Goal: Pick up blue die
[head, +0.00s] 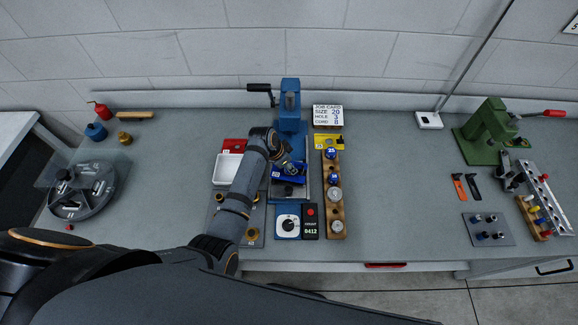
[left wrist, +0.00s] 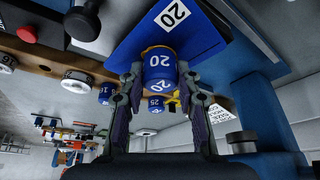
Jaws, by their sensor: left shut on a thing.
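My left gripper (left wrist: 158,85) is shut on a blue die (left wrist: 158,62) marked 20, whose white label band faces the left wrist camera. In the head view the left gripper (head: 288,170) is over the blue press area, and the die there is mostly hidden by the gripper and arm. A blue die marked 25 (head: 331,153) and another blue die (head: 333,177) stand in the wooden rack to the right. The die marked 25 (left wrist: 154,103) also shows beyond the held one in the left wrist view. The right gripper is not in view.
A blue press (head: 291,112) stands behind the gripper, with a job card (head: 327,115) reading size 20 beside it. A white tray (head: 228,168) is left of the arm.

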